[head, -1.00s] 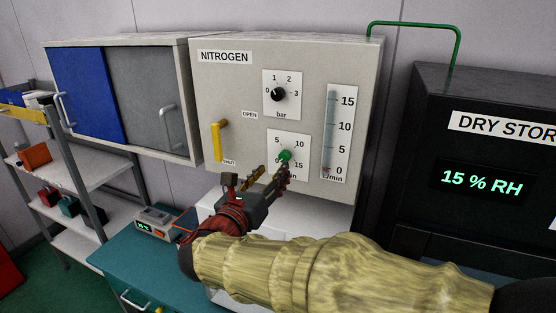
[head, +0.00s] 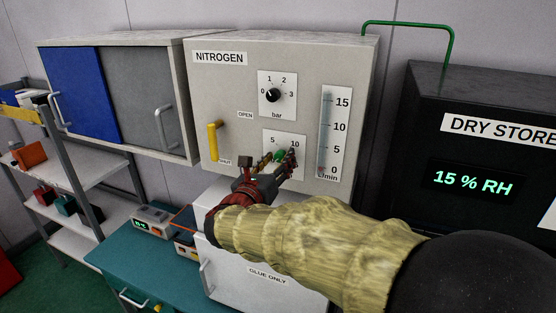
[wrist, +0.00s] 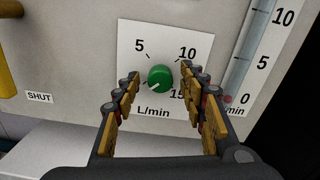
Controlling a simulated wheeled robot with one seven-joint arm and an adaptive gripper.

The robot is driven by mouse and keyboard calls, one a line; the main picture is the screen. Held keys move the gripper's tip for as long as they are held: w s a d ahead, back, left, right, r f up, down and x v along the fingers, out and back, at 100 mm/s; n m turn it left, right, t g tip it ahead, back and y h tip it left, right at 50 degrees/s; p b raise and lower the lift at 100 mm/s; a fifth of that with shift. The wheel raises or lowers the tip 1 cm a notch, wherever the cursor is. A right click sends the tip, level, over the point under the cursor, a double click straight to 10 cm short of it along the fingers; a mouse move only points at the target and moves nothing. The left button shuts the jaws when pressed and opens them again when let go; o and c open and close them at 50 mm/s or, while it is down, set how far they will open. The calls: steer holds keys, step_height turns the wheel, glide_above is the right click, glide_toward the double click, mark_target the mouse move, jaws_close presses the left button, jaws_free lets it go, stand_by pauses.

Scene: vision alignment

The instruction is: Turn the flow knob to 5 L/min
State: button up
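The green flow knob (wrist: 160,77) sits on a white dial plate (wrist: 140,45) marked 5, 10, 15 and L/min. Its white pointer line aims to the lower left, where a 0 mark is hidden behind a finger. My gripper (wrist: 163,80) is open, with one finger left and one right of the knob. Gaps show on both sides, and I cannot tell how deep the tips reach. In the head view my gripper (head: 277,160) partly covers the green knob (head: 281,154). The flow tube (head: 326,130) has a reddish float at the bottom, near 0.
Above is a black pressure knob (head: 272,95) marked in bar. A yellow lever (head: 213,141) stands left, between OPEN and SHUT labels. A black dry store (head: 480,150) reading 15 % RH is to the right. A teal bench (head: 150,262) lies below left.

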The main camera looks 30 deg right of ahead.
steer(key=shift+c, duration=1.2)
steer(key=c, duration=0.7)
jaws_close()
steer(key=shift+f+b, duration=0.1)
steer(key=shift+b, duration=0.5)
